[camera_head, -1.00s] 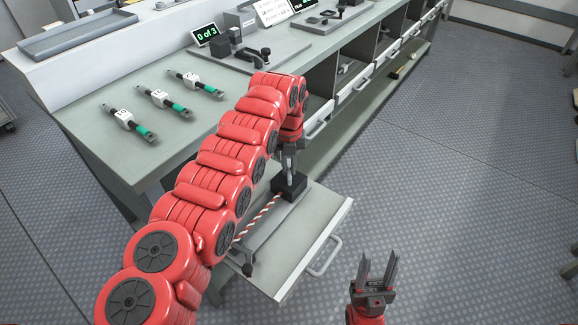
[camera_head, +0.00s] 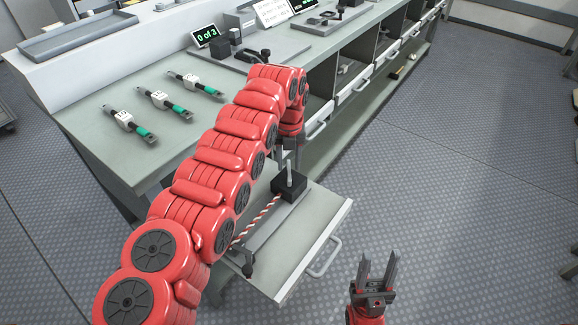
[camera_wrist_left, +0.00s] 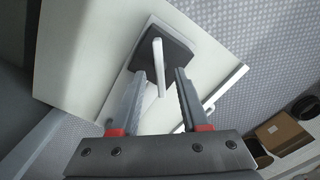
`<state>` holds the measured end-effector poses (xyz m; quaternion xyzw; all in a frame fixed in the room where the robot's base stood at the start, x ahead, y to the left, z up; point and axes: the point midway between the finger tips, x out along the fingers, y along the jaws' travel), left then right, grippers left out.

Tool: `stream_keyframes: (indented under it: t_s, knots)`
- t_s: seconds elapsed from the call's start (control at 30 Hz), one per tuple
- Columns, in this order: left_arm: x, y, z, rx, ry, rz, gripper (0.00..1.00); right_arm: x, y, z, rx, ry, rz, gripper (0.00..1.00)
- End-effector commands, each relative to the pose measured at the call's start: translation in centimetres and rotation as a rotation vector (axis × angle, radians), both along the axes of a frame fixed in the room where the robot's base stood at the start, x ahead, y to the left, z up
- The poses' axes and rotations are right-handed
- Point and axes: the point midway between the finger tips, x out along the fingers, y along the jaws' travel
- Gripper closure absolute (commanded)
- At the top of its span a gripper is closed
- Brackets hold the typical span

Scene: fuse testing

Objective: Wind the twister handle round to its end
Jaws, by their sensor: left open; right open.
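The twister stands on a pulled-out drawer top (camera_head: 318,225). It has a black block (camera_head: 291,187) with a thin grey upright handle (camera_head: 289,170) and a red-and-white twisted cord (camera_head: 262,218) running to a dark fitting with a knob (camera_head: 248,268). My left gripper (camera_head: 287,148) is open just above and behind the handle. In the left wrist view the pale handle (camera_wrist_left: 159,65) rises from the black block (camera_wrist_left: 175,53) and shows between the open fingers (camera_wrist_left: 159,75), with gaps beside it. My right gripper (camera_head: 377,262) is open and empty, right of the drawer.
Several fuse-like parts with green ends (camera_head: 130,123) lie on the bench (camera_head: 95,130) at left. The drawer's handle (camera_head: 326,258) sticks out. Floor at right is clear.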

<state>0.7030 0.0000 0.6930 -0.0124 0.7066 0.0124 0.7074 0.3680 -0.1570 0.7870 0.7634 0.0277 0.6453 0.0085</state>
Motion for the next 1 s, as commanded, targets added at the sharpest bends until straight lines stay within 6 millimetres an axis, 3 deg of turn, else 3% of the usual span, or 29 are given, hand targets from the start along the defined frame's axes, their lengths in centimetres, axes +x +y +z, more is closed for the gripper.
stream_keyframes:
  t_s: [0.23, 0.4, 0.7, 1.0]
  knots:
    - [0.0, -0.2, 7.1, -0.002, -0.004, -0.002, 0.55, 0.0, 0.0, 1.9, 0.000, 0.000, 0.000, 0.53]
    - [-0.1, 0.0, 11.9, 0.000, 0.002, 0.001, 0.55, 0.0, 0.0, 5.5, 0.000, 0.000, 0.000, 0.53]
    - [-0.1, -0.1, 15.0, 0.000, 0.003, -0.001, 0.55, 0.0, 0.0, 8.8, 0.000, 0.000, 0.000, 0.53]
    - [-0.1, -0.1, 15.2, 0.000, 0.002, -0.001, 0.55, 0.0, 0.0, 9.0, 0.000, 0.000, 0.000, 0.53]
